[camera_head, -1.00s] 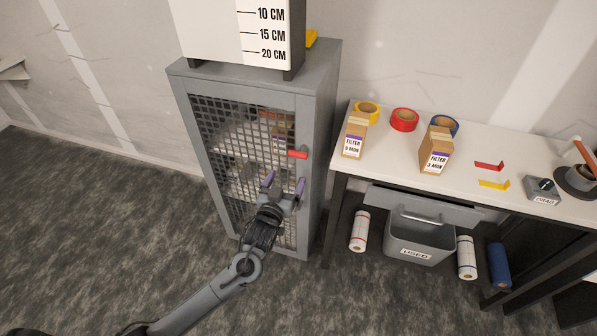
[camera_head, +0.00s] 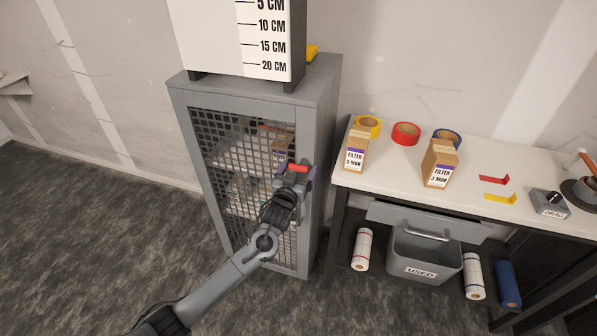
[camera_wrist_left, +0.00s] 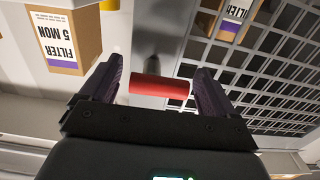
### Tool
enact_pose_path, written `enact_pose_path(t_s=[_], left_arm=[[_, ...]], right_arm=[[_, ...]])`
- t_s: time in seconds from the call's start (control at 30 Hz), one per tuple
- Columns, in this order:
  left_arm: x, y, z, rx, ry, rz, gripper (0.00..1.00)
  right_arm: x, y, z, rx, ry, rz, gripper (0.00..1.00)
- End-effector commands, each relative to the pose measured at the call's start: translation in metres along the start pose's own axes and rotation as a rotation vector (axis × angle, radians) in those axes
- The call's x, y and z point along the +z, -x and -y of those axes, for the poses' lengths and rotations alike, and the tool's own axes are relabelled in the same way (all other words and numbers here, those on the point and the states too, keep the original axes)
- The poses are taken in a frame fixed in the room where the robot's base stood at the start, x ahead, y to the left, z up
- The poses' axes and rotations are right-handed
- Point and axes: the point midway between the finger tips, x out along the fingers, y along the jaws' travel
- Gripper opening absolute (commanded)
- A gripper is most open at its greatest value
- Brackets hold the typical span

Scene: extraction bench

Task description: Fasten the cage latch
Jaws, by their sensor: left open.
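The grey cage (camera_head: 319,130) stands left of the bench, with its mesh door (camera_head: 235,205) closed against the frame as far as I can see. The red latch handle (camera_head: 298,168) is on the right side of the door and lies roughly level. My left gripper (camera_head: 295,174) is at the handle with its jaws open. In the left wrist view the red handle (camera_wrist_left: 160,87) lies crosswise between the two purple fingertips, with a grey pivot behind it. I cannot tell whether either finger touches it. My right gripper is not in view.
The white bench (camera_head: 400,185) to the right holds filter boxes (camera_head: 440,164), tape rolls (camera_head: 405,133) and a DRAG box (camera_head: 550,203). A USED bin (camera_head: 424,270) and several rolls are below. A white scale board (camera_head: 235,35) stands on the cage. Floor at left is clear.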

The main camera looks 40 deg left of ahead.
Motion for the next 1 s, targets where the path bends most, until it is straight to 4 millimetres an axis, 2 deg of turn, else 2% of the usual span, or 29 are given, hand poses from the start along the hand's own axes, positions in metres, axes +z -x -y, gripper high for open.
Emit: enact_pose_path(t_s=[0.37, 0.7, 1.0], left_arm=[[-0.0001, -0.0040, 0.0001, 0.000, 0.000, 0.000, 0.89], [-0.0002, -0.0038, 0.0001, 0.000, 0.000, 0.000, 0.38], [-0.0019, -0.0038, 0.0004, 0.000, -0.037, 0.001, 0.38]], right_arm=[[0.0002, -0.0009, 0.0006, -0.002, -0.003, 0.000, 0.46], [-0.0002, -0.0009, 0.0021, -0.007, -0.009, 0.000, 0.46], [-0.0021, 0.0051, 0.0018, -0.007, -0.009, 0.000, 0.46]])
